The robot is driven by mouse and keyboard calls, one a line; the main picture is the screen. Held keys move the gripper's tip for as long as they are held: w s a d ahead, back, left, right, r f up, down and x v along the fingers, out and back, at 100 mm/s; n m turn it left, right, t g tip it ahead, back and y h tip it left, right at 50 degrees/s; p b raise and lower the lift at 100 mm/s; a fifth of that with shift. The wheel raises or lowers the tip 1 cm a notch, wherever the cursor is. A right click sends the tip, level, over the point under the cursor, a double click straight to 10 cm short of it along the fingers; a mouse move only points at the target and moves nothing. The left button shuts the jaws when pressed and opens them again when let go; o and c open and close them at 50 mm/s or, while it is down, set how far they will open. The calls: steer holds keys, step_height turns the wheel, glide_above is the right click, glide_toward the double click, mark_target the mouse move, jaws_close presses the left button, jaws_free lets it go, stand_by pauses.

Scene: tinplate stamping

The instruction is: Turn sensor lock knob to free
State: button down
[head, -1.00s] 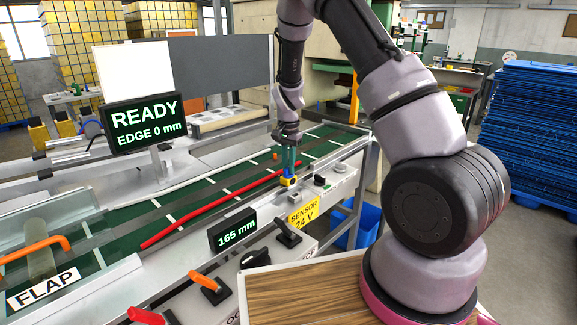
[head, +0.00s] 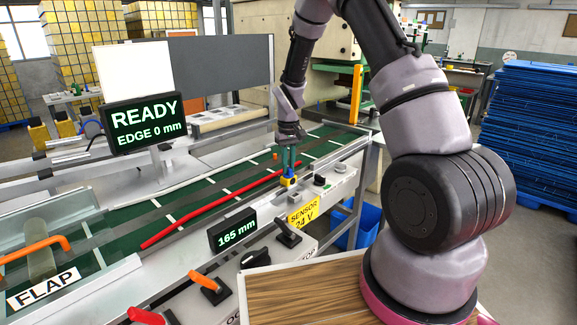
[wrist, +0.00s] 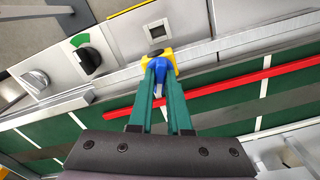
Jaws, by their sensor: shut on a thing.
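My gripper (head: 289,171) reaches down to the rail along the near side of the green conveyor. Its green fingers are shut on a small blue knob (wrist: 158,72) on top of a yellow sensor block (wrist: 174,60). The yellow block also shows in the head view (head: 287,183), right below the fingertips. The fingers hide part of the blue knob, and I cannot read its turn position. A yellow label (head: 303,212) reading SENSOR 24 V is on the front panel. The small display (head: 235,233) shows 165 mm.
A red bar (head: 215,207) runs along the conveyor (head: 180,208) beside the block. A black dial with a green sector (wrist: 88,58) and a grey knob (wrist: 35,80) stand on the panel nearby. Orange (head: 207,282) and red (head: 146,316) levers are nearer. The large screen (head: 143,123) reads READY, EDGE 0 mm.

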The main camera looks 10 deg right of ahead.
mark_target(289, 167)
steer(key=n, duration=0.4)
steer(key=shift+n, duration=0.3)
stand_by(0.3)
steer(key=c, duration=0.9)
jaws_free()
steer(key=shift+o, duration=0.2)
steer(key=shift+r, duration=0.1)
step_height(289, 167, up, 11)
steer(key=shift+f, duration=0.2)
steer(key=shift+r, duration=0.1)
